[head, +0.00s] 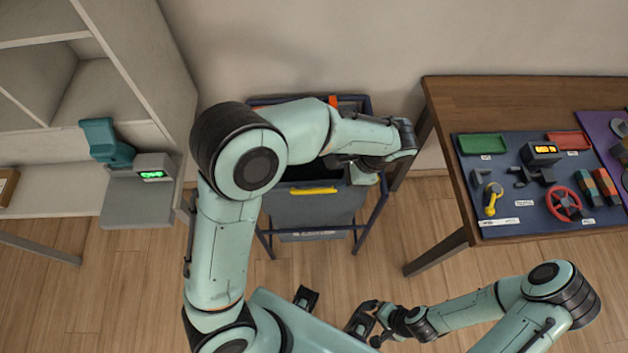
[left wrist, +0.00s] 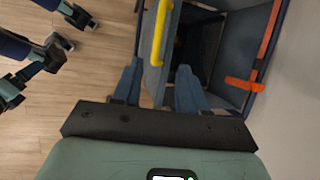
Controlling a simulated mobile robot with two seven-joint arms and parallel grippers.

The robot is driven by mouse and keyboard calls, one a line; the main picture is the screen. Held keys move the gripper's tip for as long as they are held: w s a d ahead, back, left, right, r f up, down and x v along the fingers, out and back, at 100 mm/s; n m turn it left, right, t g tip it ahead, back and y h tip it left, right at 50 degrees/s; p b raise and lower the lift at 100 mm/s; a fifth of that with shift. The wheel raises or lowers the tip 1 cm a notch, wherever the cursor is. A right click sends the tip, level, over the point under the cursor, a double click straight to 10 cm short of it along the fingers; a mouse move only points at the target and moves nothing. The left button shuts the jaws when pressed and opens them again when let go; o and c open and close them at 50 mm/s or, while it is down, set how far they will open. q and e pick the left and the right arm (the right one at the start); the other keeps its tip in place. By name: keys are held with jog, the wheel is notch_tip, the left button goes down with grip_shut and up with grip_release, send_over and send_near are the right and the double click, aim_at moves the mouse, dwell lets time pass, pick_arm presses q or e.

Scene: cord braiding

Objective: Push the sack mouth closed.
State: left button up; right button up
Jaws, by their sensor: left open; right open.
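The sack (head: 312,208) is a dark grey-blue bag hanging in a blue stand, with a yellow strip (head: 313,190) on its front side and an orange strip (head: 333,101) at the back. Its mouth is open; the dark inside shows in the left wrist view (left wrist: 205,45). My left arm covers much of the mouth in the head view. My left gripper (head: 350,170) is open at the right end of the mouth. In the left wrist view its fingers (left wrist: 156,82) are apart near the sack's front edge; contact is unclear. My right gripper (head: 364,322) is open and empty, low over the floor.
A wooden table (head: 445,215) at right carries a blue board (head: 520,215) with trays, a red wheel and a yellow lever. A pale shelf unit (head: 150,55) stands at left, near a grey scale (head: 135,205) with a green display. The wall is close behind the sack.

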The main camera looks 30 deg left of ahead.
aim_at(317, 190)
pick_arm(q)
jog(key=b+x, duration=0.1)
jog(key=x, duration=1.2)
jog(key=shift+s+d, duration=0.1)
jog(key=shift+d, duration=0.1)
jog(key=shift+c, duration=0.2)
grip_shut()
